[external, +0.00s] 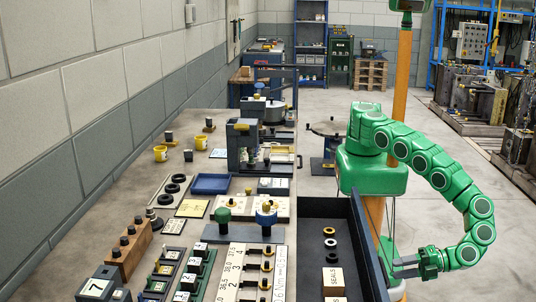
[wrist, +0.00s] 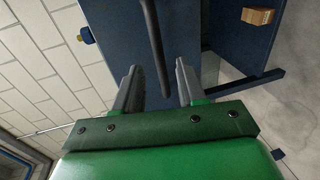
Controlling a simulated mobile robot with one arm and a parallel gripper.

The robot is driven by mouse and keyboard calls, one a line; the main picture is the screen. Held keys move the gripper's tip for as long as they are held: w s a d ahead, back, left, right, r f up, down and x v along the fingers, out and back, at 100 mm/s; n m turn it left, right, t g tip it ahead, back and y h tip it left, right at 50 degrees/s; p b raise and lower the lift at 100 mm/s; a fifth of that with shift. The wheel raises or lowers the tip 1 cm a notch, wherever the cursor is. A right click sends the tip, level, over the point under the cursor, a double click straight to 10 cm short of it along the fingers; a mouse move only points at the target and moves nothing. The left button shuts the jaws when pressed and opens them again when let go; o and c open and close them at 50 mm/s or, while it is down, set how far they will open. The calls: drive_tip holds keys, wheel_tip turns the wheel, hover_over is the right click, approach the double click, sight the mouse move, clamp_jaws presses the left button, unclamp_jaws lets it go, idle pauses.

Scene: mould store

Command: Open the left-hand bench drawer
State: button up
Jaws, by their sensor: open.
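A dark blue bench drawer (external: 311,208) stands pulled out from the bench's right side in the external view. It holds rings (external: 330,243) and a box marked SEALS (external: 333,281). Whether it is the left-hand one I cannot tell for sure. My gripper (external: 396,266) is just outside the drawer's front panel (external: 366,245). In the wrist view my gripper (wrist: 156,72) is open, with a dark bar handle (wrist: 153,35) running between its two grey fingers. The fingers look apart from the bar. The blue front panel (wrist: 115,45) lies beyond.
The bench top (external: 195,145) is crowded with knobs, numbered plates, a blue tray (external: 211,184) and yellow cups (external: 160,153). A grey block wall (external: 100,80) runs along its left. Racks with heavy moulds (external: 465,95) stand at the back right.

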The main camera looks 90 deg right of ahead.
drive_tip(key=shift+v, duration=2.2)
